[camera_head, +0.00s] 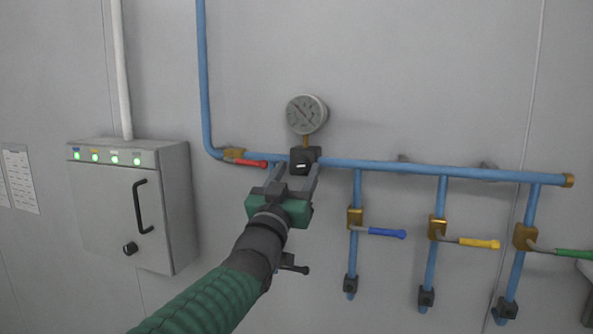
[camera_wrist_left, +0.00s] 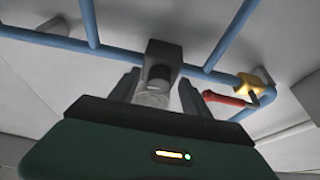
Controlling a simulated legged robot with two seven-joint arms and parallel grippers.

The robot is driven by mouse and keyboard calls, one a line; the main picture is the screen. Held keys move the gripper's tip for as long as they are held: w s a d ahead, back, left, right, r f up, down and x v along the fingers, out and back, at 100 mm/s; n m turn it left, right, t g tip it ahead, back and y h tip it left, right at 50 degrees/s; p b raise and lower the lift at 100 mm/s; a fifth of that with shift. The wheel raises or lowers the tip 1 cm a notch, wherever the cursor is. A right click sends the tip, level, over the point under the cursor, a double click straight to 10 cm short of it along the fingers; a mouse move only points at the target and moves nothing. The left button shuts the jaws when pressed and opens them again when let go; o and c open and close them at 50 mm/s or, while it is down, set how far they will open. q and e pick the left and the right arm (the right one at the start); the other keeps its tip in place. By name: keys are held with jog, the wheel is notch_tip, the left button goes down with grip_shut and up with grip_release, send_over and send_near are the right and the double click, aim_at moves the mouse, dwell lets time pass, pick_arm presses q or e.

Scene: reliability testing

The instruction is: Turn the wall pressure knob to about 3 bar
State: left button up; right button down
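In the left wrist view the knob (camera_wrist_left: 154,94) lies between the fingers (camera_wrist_left: 156,92), with a narrow gap visible on both sides. Contact is not apparent. My right gripper is not in view.
A red valve handle (camera_head: 250,163) is close to the left of the knob. Blue (camera_head: 386,233), yellow (camera_head: 478,243) and green (camera_head: 574,254) handles are on branch pipes to the right. A grey control box (camera_head: 125,205) with green lights is on the left.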

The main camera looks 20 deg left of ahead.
pick_arm(q)
jog(key=shift+w, duration=0.1)
grip_shut()
jog(key=shift+f+m, duration=0.1)
jog(key=shift+m, duration=0.2)
jog(key=shift+m+h+b, duration=0.3)
jog(key=shift+h+b, duration=0.05)
jog(key=shift+h, duration=0.05)
jog(key=shift+a+m+h, duration=0.15)
jog(key=shift+m+h, duration=0.25)
jog(key=shift+m, duration=0.5)
jog(key=m+h, duration=0.1)
jog(key=m, duration=0.2)
jog(key=shift+a+g, duration=0.1)
jog(key=shift+g, duration=0.2)
jog(key=shift+a+r+m+g+h+p, duration=0.1)
jog(key=shift+m+g+h+p, duration=0.35)
jog(key=shift+m, duration=0.85)
jog(key=shift+a+r+m+g+h+p, duration=0.15)
jog(key=shift+m+h+p, duration=0.55)
jog(key=shift+m, duration=0.6)
jog(key=shift+d+f+h, duration=0.1)
jog(key=shift+d+h, duration=0.05)
jog(key=shift+h, duration=0.1)
